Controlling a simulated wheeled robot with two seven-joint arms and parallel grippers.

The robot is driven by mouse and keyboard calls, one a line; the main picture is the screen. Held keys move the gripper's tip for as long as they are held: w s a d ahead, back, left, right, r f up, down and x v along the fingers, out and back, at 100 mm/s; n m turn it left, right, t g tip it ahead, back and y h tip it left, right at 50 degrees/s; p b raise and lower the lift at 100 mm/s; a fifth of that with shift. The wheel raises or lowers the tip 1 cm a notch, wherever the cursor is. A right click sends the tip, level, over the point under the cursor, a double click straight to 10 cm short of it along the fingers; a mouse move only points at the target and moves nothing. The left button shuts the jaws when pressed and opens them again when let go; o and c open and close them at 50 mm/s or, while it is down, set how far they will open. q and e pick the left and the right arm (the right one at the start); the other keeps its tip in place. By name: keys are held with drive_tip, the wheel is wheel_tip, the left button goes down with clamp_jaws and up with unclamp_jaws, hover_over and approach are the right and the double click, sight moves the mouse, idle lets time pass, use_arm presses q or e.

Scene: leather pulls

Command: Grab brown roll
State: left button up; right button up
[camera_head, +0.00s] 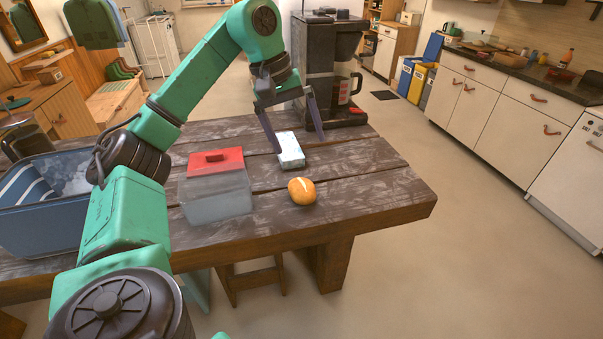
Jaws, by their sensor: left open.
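The brown roll (302,191), round and golden brown with a pale streak on top, sits on the dark wooden table (370,190) near its front edge. My left gripper (299,145) is open, its two fingers pointing down above the table behind the roll. The gripper is apart from the roll. A small pale box (290,150) lies on the table beneath and between the fingers; I cannot tell whether they touch it. My right gripper is not in view.
A clear container with a red lid (216,162) stands left of the roll. A blue bin (40,222) is at the table's left. A black coffee maker (325,65) stands at the back. The table's right end is clear.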

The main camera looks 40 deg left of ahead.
use_arm(q)
drive_tip(key=s+a, duration=0.1)
drive_tip(key=a, duration=0.1)
drive_tip(key=b, duration=0.2)
hover_over(300, 184)
drive_tip(key=s, duration=0.2)
drive_tip(key=shift+y, duration=0.4)
drive_tip(key=f, duration=0.5)
drive_tip(key=shift+w+a, duration=0.25)
drive_tip(key=shift+a, duration=0.1)
drive_tip(key=x, duration=0.2)
drive_tip(key=p+x, duration=0.1)
drive_tip(key=x, duration=0.2)
drive_tip(key=p+x, duration=0.1)
drive_tip(key=x, duration=0.2)
drive_tip(key=shift+a, duration=0.25)
drive_tip(key=shift+f, duration=0.2)
drive_tip(key=shift+c, duration=1.2)
drive_tip(key=c, duration=1)
drive_tip(key=shift+c, duration=0.4)
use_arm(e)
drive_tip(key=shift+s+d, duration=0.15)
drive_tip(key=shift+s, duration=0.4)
